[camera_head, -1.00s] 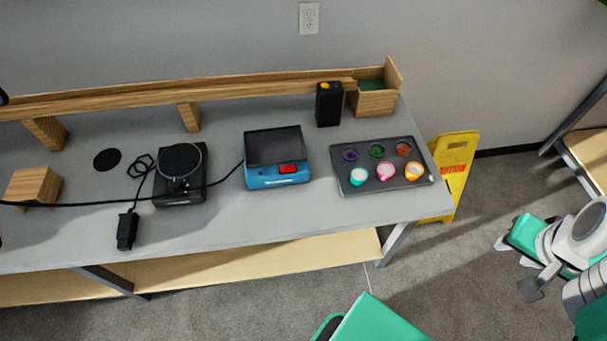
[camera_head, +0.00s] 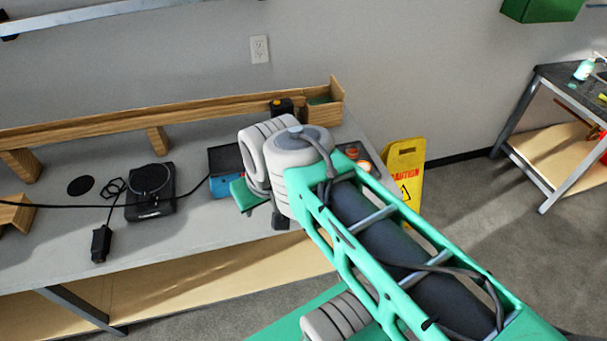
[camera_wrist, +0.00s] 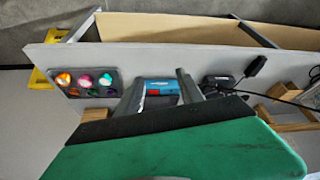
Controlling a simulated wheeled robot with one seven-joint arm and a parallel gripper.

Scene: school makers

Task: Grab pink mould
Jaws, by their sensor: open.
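The pink mould (camera_wrist: 84,81) shows in the wrist view. It is a small round piece on a dark tray (camera_wrist: 100,92), between an orange mould (camera_wrist: 63,79) and a teal mould (camera_wrist: 105,79). My gripper (camera_wrist: 160,78) is open and empty. Its two fingers point towards the blue box, and the tray lies to their left. In the head view my arm covers the pink mould and most of the tray; only orange pieces (camera_head: 364,165) show past it.
The blue box (camera_head: 222,172) and a black device (camera_head: 150,188) with cables stand on the grey table (camera_head: 60,235). A wooden ledge (camera_head: 100,123) runs along the back. A yellow caution sign (camera_head: 405,165) stands at the right end.

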